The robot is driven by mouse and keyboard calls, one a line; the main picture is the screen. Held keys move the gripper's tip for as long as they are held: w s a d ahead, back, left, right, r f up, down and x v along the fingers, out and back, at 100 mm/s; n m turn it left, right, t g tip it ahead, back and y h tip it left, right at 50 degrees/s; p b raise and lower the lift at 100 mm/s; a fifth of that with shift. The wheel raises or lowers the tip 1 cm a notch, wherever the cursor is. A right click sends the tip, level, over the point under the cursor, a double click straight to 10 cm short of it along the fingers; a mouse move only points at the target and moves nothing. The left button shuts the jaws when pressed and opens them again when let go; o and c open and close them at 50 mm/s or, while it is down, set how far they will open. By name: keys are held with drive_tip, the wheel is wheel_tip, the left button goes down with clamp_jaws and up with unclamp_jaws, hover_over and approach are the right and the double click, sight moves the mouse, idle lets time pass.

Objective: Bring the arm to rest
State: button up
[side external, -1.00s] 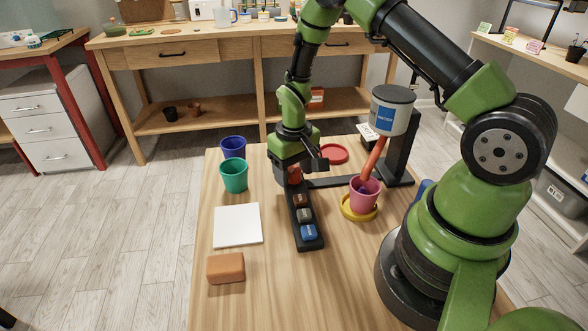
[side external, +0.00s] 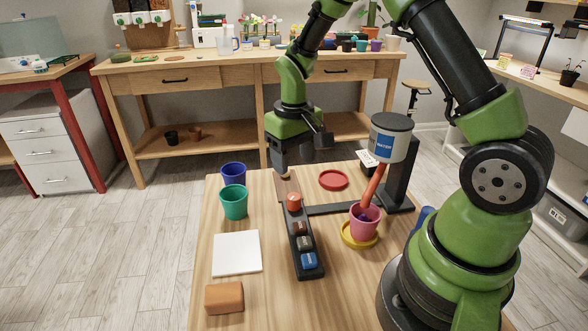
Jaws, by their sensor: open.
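My gripper (side external: 300,162) hangs above the far edge of the wooden table, over the far end of a black button strip (side external: 304,248). Its jaws are open and hold nothing that I can see. The strip carries a round red-orange knob (side external: 294,202) at its far end and several small blocks or buttons, with a blue one (side external: 309,261) nearest. The gripper is clear of the knob.
A pink pot (side external: 364,222) stands on a yellow saucer (side external: 346,239) under the water dispenser (side external: 390,140). Green (side external: 234,203) and blue (side external: 233,173) pots, a white tile (side external: 237,253), a brown block (side external: 224,298) and an empty red saucer (side external: 333,180) sit around.

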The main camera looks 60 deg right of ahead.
drive_tip(key=s+a+r+t, duration=0.2)
drive_tip(key=s+a+r, duration=0.15)
drive_tip(key=r, duration=0.45)
drive_tip(key=s+a+r+t, duration=0.3)
drive_tip(key=s+r, duration=0.2)
drive_tip(key=r, duration=0.4)
drive_tip(key=s+a+r+t+y, duration=0.2)
drive_tip(key=s, duration=0.6)
drive_tip(key=shift+s+a+m, duration=0.15)
drive_tip(key=shift+a+m, duration=0.15)
drive_tip(key=shift+a, duration=0.05)
